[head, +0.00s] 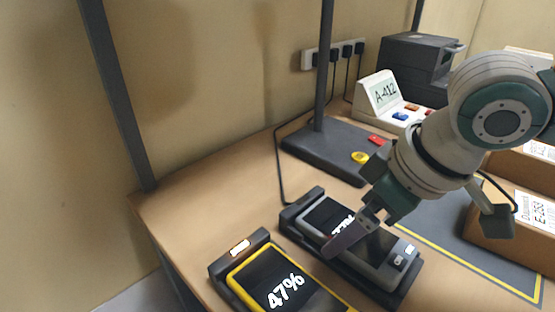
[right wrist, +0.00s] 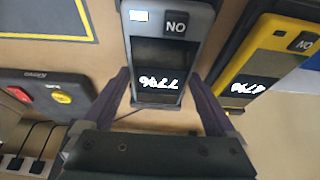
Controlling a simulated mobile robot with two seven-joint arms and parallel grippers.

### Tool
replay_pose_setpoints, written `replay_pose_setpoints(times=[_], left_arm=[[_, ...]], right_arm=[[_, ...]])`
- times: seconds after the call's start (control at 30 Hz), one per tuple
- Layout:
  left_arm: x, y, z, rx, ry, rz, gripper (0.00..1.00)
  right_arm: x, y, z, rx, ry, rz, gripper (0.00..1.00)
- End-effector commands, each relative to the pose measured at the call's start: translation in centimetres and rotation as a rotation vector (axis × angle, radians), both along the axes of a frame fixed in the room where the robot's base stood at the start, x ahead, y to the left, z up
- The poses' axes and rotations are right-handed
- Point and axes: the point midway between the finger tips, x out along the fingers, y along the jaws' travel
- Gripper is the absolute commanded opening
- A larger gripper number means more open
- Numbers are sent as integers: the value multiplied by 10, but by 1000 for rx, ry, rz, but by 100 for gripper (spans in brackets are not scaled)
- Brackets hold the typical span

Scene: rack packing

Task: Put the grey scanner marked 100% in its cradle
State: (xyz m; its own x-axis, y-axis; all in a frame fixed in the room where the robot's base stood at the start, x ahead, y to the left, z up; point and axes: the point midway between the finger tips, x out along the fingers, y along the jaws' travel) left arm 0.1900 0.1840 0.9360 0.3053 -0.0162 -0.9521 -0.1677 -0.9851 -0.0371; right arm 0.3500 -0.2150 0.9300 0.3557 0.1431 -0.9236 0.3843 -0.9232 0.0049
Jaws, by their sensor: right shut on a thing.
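The grey scanner (head: 388,248) lies face up over a dark cradle (head: 300,205) on the table in the head view. It also shows at the top of the right wrist view (right wrist: 170,45). Its readout is upside down there and partly hidden in the head view; it looks like 77%, but I cannot be sure. My right gripper (head: 352,232) is shut on the grey scanner, with one finger on each side. The gripper hides the scanner's middle in the head view. I cannot tell whether the scanner is fully seated. My left gripper is not in view.
A yellow scanner (head: 285,283) reading 47% lies in a neighbouring cradle (head: 222,268) with an orange light. A dark stand base (head: 305,148), a yellow button (head: 360,157), an A-412 display (head: 378,92) and a dark printer (head: 412,65) stand behind. Cardboard boxes (head: 485,232) are at the right.

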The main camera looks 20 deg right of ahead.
Motion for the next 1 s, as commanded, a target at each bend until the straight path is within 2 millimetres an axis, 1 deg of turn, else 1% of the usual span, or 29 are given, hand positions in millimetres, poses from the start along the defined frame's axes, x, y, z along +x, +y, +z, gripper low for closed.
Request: replay_pose_setpoints(times=[0.37, 0.4, 0.43, 0.47, 0.67, 0.77, 0.87, 1.0], left_arm=[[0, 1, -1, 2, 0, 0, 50], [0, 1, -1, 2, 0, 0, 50], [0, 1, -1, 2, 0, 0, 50], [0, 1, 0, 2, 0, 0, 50], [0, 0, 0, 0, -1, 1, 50], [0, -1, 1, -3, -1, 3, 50], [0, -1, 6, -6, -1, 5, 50], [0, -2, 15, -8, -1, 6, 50]], right_arm=[[1, 0, -4, 1, -2, 0, 18], [0, 0, -5, 0, -1, 0, 94], [0, 0, -4, 0, -1, 0, 98], [0, 0, -4, 0, -1, 0, 100], [0, 0, -4, 0, -1, 0, 100], [0, 0, 0, -1, -1, 1, 100], [-4, -3, 13, -1, -3, -1, 100], [-15, -7, 42, -2, -3, 1, 100]])
